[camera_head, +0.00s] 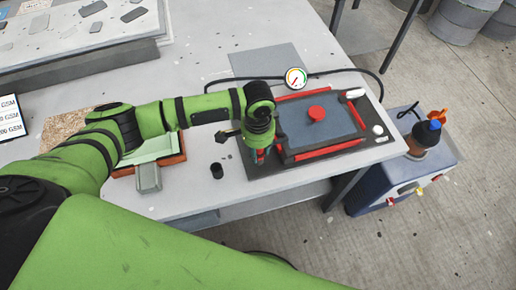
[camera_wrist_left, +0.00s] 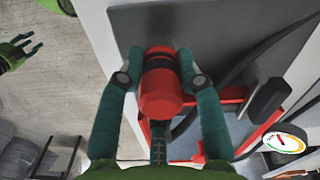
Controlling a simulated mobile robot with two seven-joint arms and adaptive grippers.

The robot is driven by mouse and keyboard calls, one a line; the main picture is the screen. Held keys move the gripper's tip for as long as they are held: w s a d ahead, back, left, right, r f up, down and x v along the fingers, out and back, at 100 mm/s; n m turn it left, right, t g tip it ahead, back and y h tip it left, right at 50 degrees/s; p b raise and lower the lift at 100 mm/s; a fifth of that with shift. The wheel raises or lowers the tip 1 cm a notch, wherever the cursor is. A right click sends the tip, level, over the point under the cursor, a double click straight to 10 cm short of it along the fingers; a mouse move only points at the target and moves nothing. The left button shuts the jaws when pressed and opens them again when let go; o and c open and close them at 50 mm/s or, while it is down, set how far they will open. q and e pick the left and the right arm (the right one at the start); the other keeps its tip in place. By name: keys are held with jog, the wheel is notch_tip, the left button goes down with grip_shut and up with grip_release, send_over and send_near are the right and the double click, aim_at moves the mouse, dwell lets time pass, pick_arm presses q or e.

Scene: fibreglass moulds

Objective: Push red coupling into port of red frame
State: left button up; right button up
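The red frame (camera_head: 322,151) lies flat around a blue-grey panel (camera_head: 318,122) on a dark mat; part of it shows in the left wrist view (camera_wrist_left: 238,96). My left gripper (camera_head: 262,152) is over the frame's left side. In the left wrist view its two teal fingers (camera_wrist_left: 159,66) close on both sides of the red coupling (camera_wrist_left: 160,96). The coupling hides what lies behind it, and I cannot tell whether it touches the port. My right gripper (camera_wrist_left: 22,50) shows at the wrist view's left edge, fingers spread and empty, above the floor.
A gauge (camera_head: 295,78) with a black hose stands at the frame's back left. A red knob (camera_head: 316,113) sits on the panel. A black cup (camera_head: 216,170) and a grey block (camera_head: 148,178) stand left of the gripper. A blue machine (camera_head: 400,180) stands right of the table.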

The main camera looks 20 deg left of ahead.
pick_arm(q)
jog(key=shift+c, duration=0.6)
jog(key=shift+w+r, duration=0.1)
jog(key=shift+r, duration=0.5)
notch_tip(320, 180, up, 3)
jog(key=shift+d+f+b, duration=0.1)
jog(key=shift+b, duration=0.7)
jog(key=w+d+r+b, duration=0.3)
jog(key=d+r, duration=0.4)
jog(key=d, duration=0.3)
jog(key=shift+w+d, duration=0.35)
jog(key=shift+w, duration=0.2)
